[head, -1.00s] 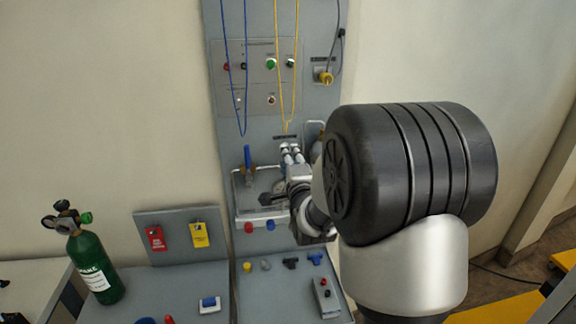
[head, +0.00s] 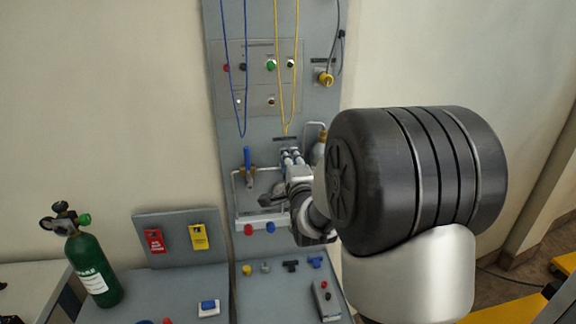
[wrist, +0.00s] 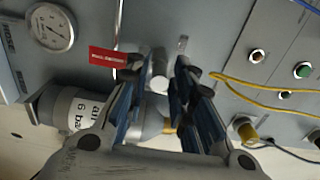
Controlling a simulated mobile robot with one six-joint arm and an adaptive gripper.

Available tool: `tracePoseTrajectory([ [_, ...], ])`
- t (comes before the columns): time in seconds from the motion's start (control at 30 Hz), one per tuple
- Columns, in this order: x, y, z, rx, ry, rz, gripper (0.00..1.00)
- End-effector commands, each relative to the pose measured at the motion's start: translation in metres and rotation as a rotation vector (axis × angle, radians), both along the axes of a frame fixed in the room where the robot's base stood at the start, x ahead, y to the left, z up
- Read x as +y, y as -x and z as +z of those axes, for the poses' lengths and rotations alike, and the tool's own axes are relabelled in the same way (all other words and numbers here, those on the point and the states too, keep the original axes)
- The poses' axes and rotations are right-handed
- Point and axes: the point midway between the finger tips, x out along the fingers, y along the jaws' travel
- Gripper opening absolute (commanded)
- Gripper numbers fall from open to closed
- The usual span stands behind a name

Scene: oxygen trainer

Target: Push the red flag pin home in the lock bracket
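The red flag (wrist: 107,56) shows in the wrist view, just beyond and left of my left fingertip. The pin's shaft is not clear to me, and I cannot tell how deep it sits. A grey metal cylinder (wrist: 159,72) shows in the gap between my fingertips; I cannot tell whether it belongs to the lock bracket. My gripper (wrist: 160,82) has its blue-padded fingers apart, with a visible gap and nothing clearly clamped. In the head view my gripper (head: 272,198) is at the lower part of the grey wall panel, partly hidden by my arm; flag and bracket cannot be made out there.
A round gauge (wrist: 50,27) and a labelled cylinder (wrist: 78,110) are close on the left in the wrist view. A yellow hose (wrist: 255,86) hangs on the right. In the head view, a blue-handled valve (head: 248,165) is left of my gripper and a green bottle (head: 92,268) stands further left.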

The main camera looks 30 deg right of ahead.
Motion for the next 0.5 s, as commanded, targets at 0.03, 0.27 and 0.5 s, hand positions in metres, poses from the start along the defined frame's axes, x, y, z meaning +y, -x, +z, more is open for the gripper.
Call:
tracePoseTrajectory([
  [0.03,0.0,0.0,-0.0001,0.0,0.0,0.0,0.17],
  [0.27,0.0,0.0,-0.0002,0.0,0.0,0.0,0.01],
  [0.5,0.0001,0.0002,0.0001,-0.001,0.0,0.0,0.0],
])
